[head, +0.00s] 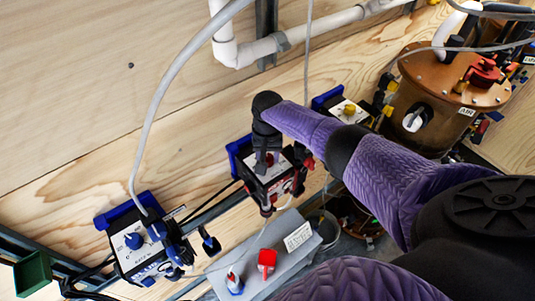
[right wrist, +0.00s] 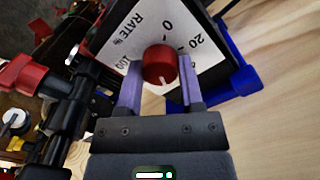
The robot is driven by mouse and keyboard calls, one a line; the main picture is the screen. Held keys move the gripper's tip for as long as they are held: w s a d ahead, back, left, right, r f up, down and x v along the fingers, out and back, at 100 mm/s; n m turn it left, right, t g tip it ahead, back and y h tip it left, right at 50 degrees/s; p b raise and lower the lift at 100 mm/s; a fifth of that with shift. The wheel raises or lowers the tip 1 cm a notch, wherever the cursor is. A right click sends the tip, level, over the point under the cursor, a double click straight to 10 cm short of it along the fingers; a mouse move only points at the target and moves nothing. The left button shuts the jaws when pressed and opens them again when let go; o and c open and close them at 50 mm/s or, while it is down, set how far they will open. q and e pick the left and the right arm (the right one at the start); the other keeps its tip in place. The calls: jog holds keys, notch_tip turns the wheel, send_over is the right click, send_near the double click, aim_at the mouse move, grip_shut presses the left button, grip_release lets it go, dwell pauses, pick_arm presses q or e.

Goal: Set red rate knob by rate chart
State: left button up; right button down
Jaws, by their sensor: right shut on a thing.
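The red rate knob (right wrist: 158,65) sits on a white dial plate (right wrist: 126,36) marked RATE %, with 0, 20 and 100 readable in the right wrist view. A pale pointer mark shows on the knob's lower side, toward my gripper's base. My right gripper (right wrist: 159,72) is shut on this knob, one finger on each side. In the head view my right gripper (head: 267,158) reaches down onto the dark box with the red knob, and hides much of its face. A white printed card (head: 298,236) lies on a grey sloped panel; its text is too small to read. My left gripper is not in view.
A box with a blue knob (head: 133,240) stands at left, one with a yellow knob (head: 349,109) behind right. A copper-coloured tank (head: 415,105) stands far right. Hoses and cables hang around the boxes.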

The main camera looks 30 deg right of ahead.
aim_at(268, 157)
jog(key=shift+w+r, duration=0.1)
jog(key=shift+c, duration=1.2)
grip_release()
jog(key=shift+r, duration=0.35)
notch_tip(268, 157, up, 9)
jog(key=p, duration=0.2)
